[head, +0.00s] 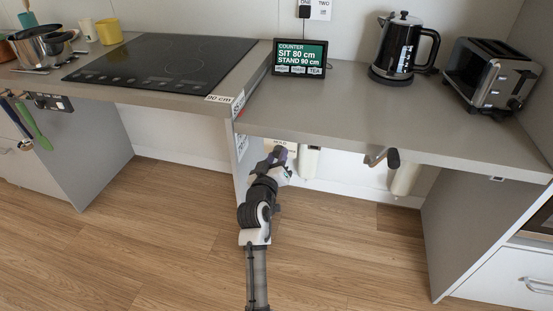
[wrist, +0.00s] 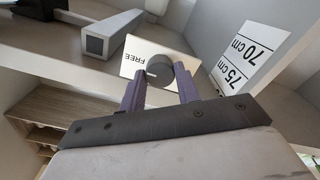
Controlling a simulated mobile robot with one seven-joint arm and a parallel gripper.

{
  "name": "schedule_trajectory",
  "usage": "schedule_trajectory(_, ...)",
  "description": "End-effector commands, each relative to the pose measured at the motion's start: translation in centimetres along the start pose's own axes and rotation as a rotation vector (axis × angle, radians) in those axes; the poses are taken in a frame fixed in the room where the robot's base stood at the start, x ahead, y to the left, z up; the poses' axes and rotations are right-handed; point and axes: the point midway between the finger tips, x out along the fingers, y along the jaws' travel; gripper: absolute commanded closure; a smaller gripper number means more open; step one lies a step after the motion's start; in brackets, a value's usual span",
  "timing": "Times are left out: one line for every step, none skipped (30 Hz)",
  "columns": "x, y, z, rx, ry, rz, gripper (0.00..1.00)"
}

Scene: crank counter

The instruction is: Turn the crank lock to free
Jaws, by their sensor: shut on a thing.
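The crank lock is a dark round knob (wrist: 160,68) on a white plate (wrist: 135,62) with the word FREE on it, seen in the wrist view. My gripper (wrist: 160,80) has its two purple fingers on either side of the knob and is shut on it. The knob's mark is hard to read.
A height scale (wrist: 246,55) with 70 and 75 cm marks stands beside the plate. The right counter (head: 340,120) carries a display (head: 300,58), a kettle (head: 402,45) and a toaster (head: 490,75). A hob (head: 165,58) is on the left counter. The floor in front is clear.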

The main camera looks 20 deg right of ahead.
Motion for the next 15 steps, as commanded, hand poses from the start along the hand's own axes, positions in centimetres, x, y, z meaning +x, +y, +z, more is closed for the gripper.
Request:
schedule_trajectory(0.03, 0.09, -0.13, 0.003, 0.003, 0.001, 0.91)
schedule_trajectory(0.04, 0.09, -0.13, 0.003, 0.002, 0.001, 0.91)
schedule_trajectory(0.04, 0.09, -0.13, 0.003, 0.003, 0.001, 0.91)
schedule_trajectory(0.04, 0.09, -0.14, 0.002, 0.003, 0.001, 0.91)
schedule_trajectory(0.04, 0.09, -0.13, 0.002, 0.003, 0.001, 0.91)
schedule_trajectory(0.04, 0.09, -0.13, 0.002, 0.003, 0.001, 0.67)
schedule_trajectory(0.04, 0.09, -0.13, 0.002, 0.002, 0.001, 0.63)
schedule_trajectory(0.03, 0.09, -0.12, 0.002, 0.002, 0.001, 0.59)
schedule_trajectory(0.03, 0.08, -0.1, 0.001, 0.002, 0.001, 0.54)
schedule_trajectory(0.03, 0.07, -0.09, 0.001, 0.002, 0.001, 0.5)
schedule_trajectory(0.03, 0.07, -0.08, 0.001, 0.002, 0.001, 0.46)
schedule_trajectory(0.02, 0.06, -0.07, 0.001, 0.001, 0.001, 0.46)
schedule_trajectory(0.02, 0.05, -0.06, 0.001, 0.001, 0.001, 0.46)
schedule_trajectory(0.02, 0.05, -0.06, 0.0, 0.001, 0.001, 0.46)
schedule_trajectory(0.02, 0.04, -0.05, 0.0, 0.001, 0.001, 0.46)
